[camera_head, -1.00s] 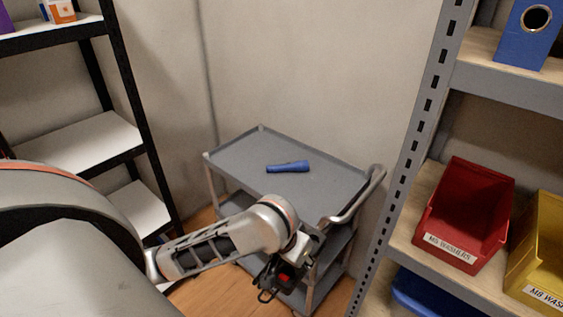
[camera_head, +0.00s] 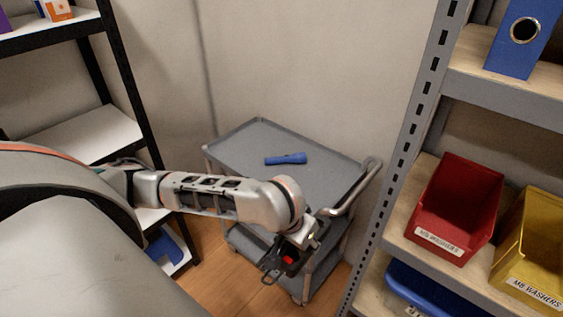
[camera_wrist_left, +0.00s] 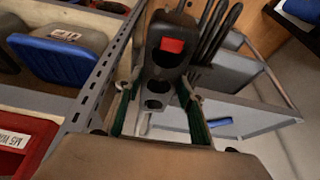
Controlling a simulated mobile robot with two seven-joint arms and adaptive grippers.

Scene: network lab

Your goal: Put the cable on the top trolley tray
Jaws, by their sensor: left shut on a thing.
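The trolley stands in the corner, and its grey top tray (camera_head: 245,145) faces up in the head view. My left gripper (camera_head: 290,256) is in front of the trolley, below the level of its top tray. It is shut on a black thing with a red patch and thin black loops, which I take for the cable (camera_head: 270,268). In the left wrist view, the black part with the red patch (camera_wrist_left: 168,55) is at the gripper's green-padded fingers (camera_wrist_left: 158,100), with black strands beside it. The held thing's full shape is partly hidden. My right gripper is not in view.
A blue torch-like thing (camera_head: 285,159) lies on the top tray, with free room around it. The trolley's handle (camera_head: 355,190) curves up at the right. A grey shelf with a red bin (camera_head: 455,210) and a yellow bin (camera_head: 535,250) stands close right. A black-framed shelf (camera_head: 130,75) stands left.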

